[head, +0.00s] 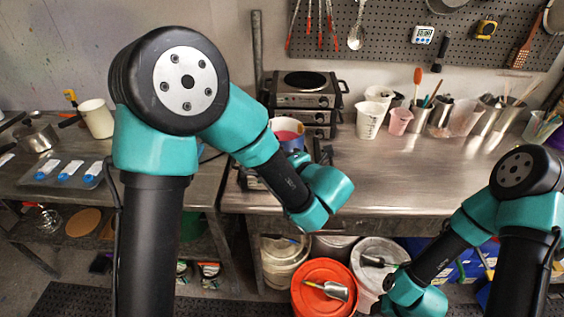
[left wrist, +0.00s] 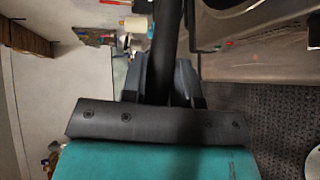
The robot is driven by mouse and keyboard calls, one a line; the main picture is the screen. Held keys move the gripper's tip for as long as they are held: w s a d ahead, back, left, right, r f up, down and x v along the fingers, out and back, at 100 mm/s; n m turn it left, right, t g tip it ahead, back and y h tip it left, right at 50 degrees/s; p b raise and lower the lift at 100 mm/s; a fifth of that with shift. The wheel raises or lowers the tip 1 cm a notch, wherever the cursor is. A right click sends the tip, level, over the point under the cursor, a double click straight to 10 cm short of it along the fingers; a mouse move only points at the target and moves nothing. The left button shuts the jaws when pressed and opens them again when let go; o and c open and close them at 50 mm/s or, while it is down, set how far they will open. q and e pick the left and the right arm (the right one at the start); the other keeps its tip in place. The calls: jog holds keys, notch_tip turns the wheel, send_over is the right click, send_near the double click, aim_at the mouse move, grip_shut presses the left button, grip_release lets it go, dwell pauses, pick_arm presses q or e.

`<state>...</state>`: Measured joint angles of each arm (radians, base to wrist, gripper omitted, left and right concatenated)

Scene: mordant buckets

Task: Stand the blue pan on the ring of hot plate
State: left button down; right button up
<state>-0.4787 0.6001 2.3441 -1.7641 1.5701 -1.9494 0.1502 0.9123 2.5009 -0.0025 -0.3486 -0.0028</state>
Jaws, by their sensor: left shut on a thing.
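A blue pan (head: 292,141) with pinkish contents shows in the head view behind my left forearm, in front of the hot plate. The hot plate (head: 305,90) is a steel box with a dark round top, at the back of the steel bench. My left gripper (head: 322,155) is beside the pan on its right, mostly hidden by my wrist. In the left wrist view its fingers (left wrist: 172,85) are shut around a long dark bar (left wrist: 166,45), seemingly the pan's handle. My right gripper (head: 386,284) is low at the right, over the buckets; its fingers are unclear.
Beakers (head: 370,120) and metal cups (head: 420,118) line the bench's back right. The steel bench (head: 430,170) is clear in front of them. A pegboard (head: 390,35) hangs behind.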

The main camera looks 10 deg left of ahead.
pick_arm(q)
jog(key=shift+f, duration=0.1)
dwell(0.3)
jog(key=c, duration=0.8)
grip_release()
jog(key=shift+f, duration=0.15)
jog(key=v, duration=1.7)
jog(key=shift+d, duration=0.25)
